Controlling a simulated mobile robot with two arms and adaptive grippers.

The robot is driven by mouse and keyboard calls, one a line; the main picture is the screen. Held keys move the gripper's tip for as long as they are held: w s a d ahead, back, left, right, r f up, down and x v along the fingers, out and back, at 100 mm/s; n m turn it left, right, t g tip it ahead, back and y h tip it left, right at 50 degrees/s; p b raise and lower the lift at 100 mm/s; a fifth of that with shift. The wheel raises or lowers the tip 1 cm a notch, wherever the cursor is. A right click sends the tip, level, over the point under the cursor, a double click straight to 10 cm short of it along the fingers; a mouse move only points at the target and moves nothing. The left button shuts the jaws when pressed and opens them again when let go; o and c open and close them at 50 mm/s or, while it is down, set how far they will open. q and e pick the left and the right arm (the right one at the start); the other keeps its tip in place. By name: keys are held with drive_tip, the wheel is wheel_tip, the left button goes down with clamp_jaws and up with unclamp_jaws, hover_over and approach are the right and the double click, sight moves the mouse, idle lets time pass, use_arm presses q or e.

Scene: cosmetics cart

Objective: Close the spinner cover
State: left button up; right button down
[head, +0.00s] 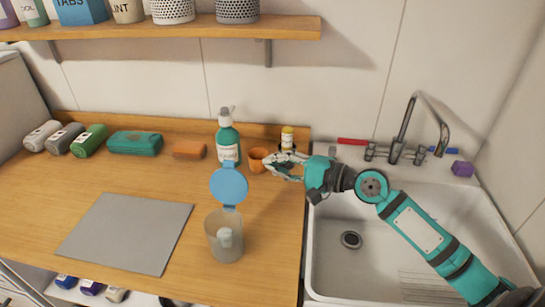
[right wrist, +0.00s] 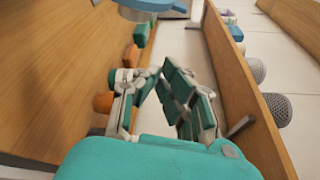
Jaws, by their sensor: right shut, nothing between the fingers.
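The spinner (head: 224,241) is a clear, cloudy cup with a pale piece inside, standing near the front right of the wooden counter. Its round blue cover (head: 229,186) is open, standing up at the back of the cup. In the right wrist view, a blue disc that looks like the cover (right wrist: 150,5) is cut off at the top edge. My right gripper (head: 271,162) is shut and empty, behind and to the right of the cover, apart from it and close to the orange cup. The right wrist view shows its fingertips (right wrist: 163,70) drawn together. My left gripper is not in view.
A teal pump bottle (head: 229,144) stands behind the cover. An orange cup (head: 257,160) and a small yellow-capped bottle (head: 287,138) are near my right gripper. A grey mat (head: 126,232) lies left of the spinner. The sink (head: 375,235) is on the right.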

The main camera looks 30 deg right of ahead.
sight(229, 182)
drive_tip(key=r+p+x, duration=0.1)
drive_tip(key=p+x, duration=0.1)
drive_tip(key=x, duration=0.6)
use_arm(q)
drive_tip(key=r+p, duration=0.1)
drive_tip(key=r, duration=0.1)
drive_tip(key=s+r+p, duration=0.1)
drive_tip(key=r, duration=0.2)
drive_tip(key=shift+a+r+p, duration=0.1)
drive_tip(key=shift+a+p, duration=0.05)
drive_tip(key=shift+p, duration=0.25)
use_arm(e)
drive_tip(key=s+a, duration=0.2)
drive_tip(key=s, duration=0.1)
drive_tip(key=shift+s+a+r, duration=0.1)
drive_tip(key=shift+s+r, duration=0.1)
drive_tip(key=shift+s, duration=0.05)
drive_tip(key=shift+a, duration=0.1)
